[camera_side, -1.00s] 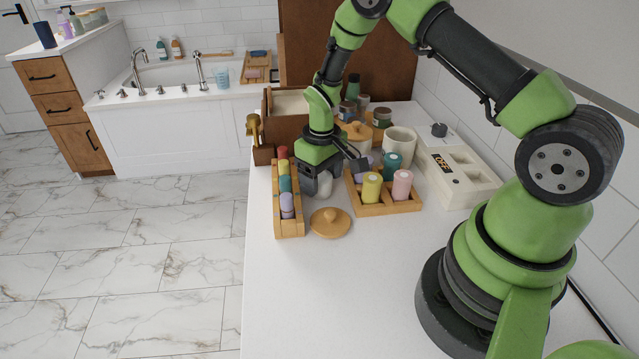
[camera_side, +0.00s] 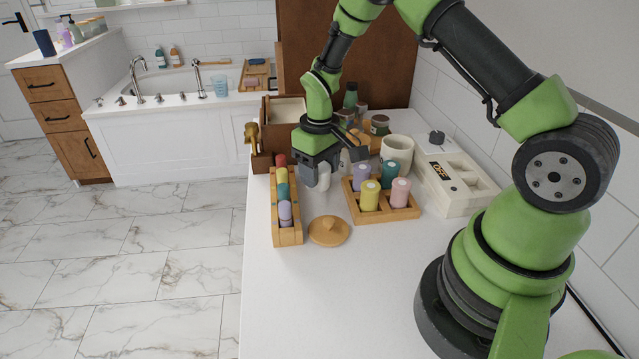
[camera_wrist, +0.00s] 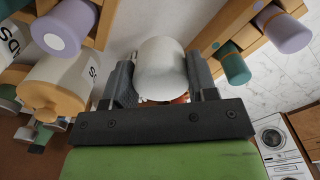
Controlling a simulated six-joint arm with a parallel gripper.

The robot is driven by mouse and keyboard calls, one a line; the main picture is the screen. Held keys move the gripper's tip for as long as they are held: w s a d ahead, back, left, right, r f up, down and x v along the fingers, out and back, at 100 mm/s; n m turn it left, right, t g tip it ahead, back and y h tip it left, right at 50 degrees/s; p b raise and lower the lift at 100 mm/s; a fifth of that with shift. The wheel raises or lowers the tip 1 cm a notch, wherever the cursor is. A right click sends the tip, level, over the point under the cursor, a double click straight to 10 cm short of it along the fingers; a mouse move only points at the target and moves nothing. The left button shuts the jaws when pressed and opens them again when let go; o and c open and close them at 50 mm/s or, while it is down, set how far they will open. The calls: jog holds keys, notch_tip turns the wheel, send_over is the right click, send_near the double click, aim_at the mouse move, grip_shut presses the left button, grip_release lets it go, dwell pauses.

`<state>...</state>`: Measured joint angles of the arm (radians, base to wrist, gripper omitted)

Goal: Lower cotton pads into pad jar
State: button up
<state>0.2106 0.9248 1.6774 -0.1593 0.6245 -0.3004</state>
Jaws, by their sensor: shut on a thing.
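My gripper (camera_side: 322,172) is shut on a white rounded stack of cotton pads (camera_wrist: 162,66) and holds it above the counter. In the wrist view the pads sit between the two dark fingers of my gripper (camera_wrist: 162,80). In the side view they show as a small pale shape below the fingers, between two wooden racks. A round wooden lid with a knob (camera_side: 329,230) lies on the counter in front.
A long wooden rack with coloured rolls (camera_side: 287,236) stands left of my gripper. A wooden tray (camera_side: 385,215) with yellow, pink and other rolls stands right. The front counter (camera_side: 330,300) is clear.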

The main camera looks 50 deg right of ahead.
aim_at(322, 166)
jog(key=r, duration=0.6)
jog(key=shift+s+d, duration=0.1)
jog(key=shift+d, duration=0.15)
jog(key=s+d+r, duration=0.1)
jog(key=s+d, duration=0.3)
jog(key=d, duration=0.5)
jog(key=s+d, duration=0.3)
jog(key=d, duration=0.7)
jog(key=shift+s+d+r, duration=0.15)
jog(key=shift+s+r, duration=0.2)
jog(key=shift+f, duration=3.15)
